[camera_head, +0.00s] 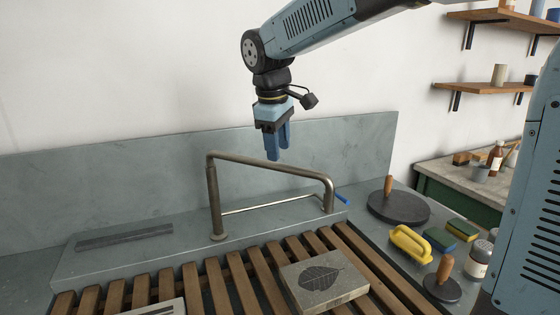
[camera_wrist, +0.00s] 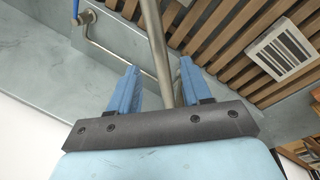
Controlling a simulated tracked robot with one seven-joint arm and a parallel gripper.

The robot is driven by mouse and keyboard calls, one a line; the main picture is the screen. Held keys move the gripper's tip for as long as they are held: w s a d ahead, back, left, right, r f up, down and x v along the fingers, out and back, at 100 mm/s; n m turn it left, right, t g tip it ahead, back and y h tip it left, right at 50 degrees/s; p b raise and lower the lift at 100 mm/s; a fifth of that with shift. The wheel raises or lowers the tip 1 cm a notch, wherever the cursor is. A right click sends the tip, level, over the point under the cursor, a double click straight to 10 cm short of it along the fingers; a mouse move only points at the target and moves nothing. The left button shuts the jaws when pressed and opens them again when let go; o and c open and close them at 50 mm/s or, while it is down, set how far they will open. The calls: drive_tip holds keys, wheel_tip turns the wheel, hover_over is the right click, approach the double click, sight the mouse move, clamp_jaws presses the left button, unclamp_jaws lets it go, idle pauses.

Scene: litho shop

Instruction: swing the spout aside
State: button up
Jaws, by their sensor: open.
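The spout (camera_head: 270,165) is a bare metal pipe. It rises from a round foot on the grey ledge, bends, runs right and slopes down to a short downturned end above the ledge. A thinner rod (camera_head: 275,206) with a blue-tipped lever (camera_head: 341,199) lies lower, behind it. My gripper (camera_head: 280,153) points down just above the middle of the sloping pipe, blue fingers open and empty. In the wrist view, the spout (camera_wrist: 155,35) runs up the picture between the two spread fingers of my gripper (camera_wrist: 160,66). I cannot tell whether either finger touches it.
Wooden slats (camera_head: 195,285) cover the basin in front, bearing a stone block with a leaf print (camera_head: 324,281). At right on the counter are a dark disc with a wooden knob (camera_head: 398,207), a yellow-handled tool (camera_head: 411,243) and bottles. A grey backsplash (camera_head: 110,195) stands close behind.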

sight(280, 164)
drive_tip(key=shift+w+d+f, duration=0.15)
drive_tip(key=shift+w+f, duration=0.05)
drive_tip(key=shift+f, duration=0.95)
drive_tip(key=shift+w+d+f, duration=0.1)
drive_tip(key=shift+w+f, duration=0.1)
drive_tip(key=shift+f, duration=0.9)
drive_tip(key=shift+c, duration=0.3)
clamp_jaws()
